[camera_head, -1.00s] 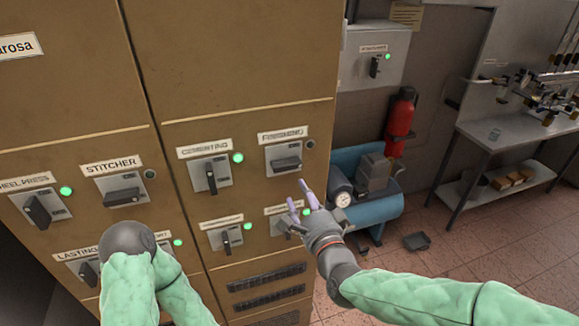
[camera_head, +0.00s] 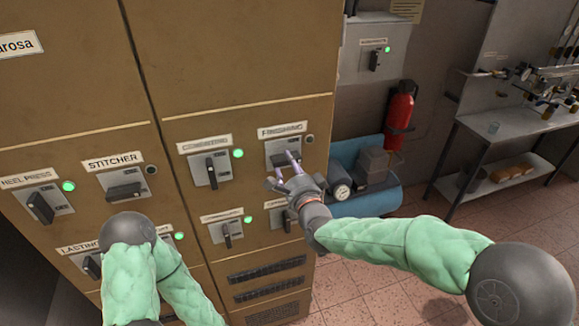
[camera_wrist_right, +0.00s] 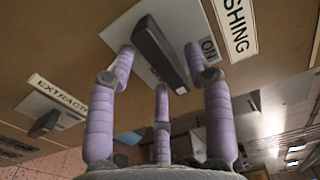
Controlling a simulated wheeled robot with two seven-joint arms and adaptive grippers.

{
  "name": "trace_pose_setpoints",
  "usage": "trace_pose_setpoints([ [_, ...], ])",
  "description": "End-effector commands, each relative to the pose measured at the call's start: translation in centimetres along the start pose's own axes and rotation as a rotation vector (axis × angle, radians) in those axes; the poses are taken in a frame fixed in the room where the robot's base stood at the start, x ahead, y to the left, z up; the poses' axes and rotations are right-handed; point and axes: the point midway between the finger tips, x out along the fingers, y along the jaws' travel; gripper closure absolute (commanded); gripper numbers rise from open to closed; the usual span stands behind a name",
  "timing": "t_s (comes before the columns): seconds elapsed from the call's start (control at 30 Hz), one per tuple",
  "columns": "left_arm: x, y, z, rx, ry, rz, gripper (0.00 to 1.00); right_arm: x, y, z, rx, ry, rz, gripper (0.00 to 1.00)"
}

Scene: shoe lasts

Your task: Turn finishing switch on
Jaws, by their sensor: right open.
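The finishing switch (camera_head: 281,148) is on the upper right of the tan cabinet, a grey plate with a dark handle, partly covered by my fingers. Its handle lay level a second ago, and the small lamp (camera_head: 310,140) beside it is dark. My right gripper (camera_head: 281,169) is open in front of it. In the right wrist view the dark handle (camera_wrist_right: 158,48) lies between the spread purple fingers (camera_wrist_right: 160,62); I cannot tell whether they touch it. The label (camera_wrist_right: 237,28) shows only "SHING". My left gripper is not in view.
The cementing switch (camera_head: 211,170), handle upright, has a green lamp (camera_head: 238,153). The stitcher switch (camera_head: 123,184) is level with a dark lamp. Another switch, extractor (camera_wrist_right: 45,123), sits below. A fire extinguisher (camera_head: 400,112), blue compressor (camera_head: 375,200) and metal bench (camera_head: 500,140) stand right.

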Motion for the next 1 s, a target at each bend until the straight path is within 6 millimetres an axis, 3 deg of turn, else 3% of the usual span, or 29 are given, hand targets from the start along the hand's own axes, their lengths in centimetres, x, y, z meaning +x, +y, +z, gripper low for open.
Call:
trace_pose_setpoints([
  [0.2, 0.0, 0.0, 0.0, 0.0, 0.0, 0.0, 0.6, 0.0, 0.0, 0.0, 0.0, 0.0, 0.0, 0.48],
  [0.27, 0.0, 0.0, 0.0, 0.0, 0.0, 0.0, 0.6, 0.0, 0.0, 0.0, 0.0, 0.0, 0.0, 0.62],
  [0.4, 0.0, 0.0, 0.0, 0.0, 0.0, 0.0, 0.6, 0.0, 0.0, 0.0, 0.0, 0.0, 0.0, 1.0],
  [0.77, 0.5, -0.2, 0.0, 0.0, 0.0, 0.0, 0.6, 0.0, 0.1, 0.0, -0.032, 0.0, -0.001, 1.0],
  [1.0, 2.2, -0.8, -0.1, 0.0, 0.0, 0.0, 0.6, 0.0, 0.2, -0.1, -0.161, 0.001, -0.003, 1.0],
])
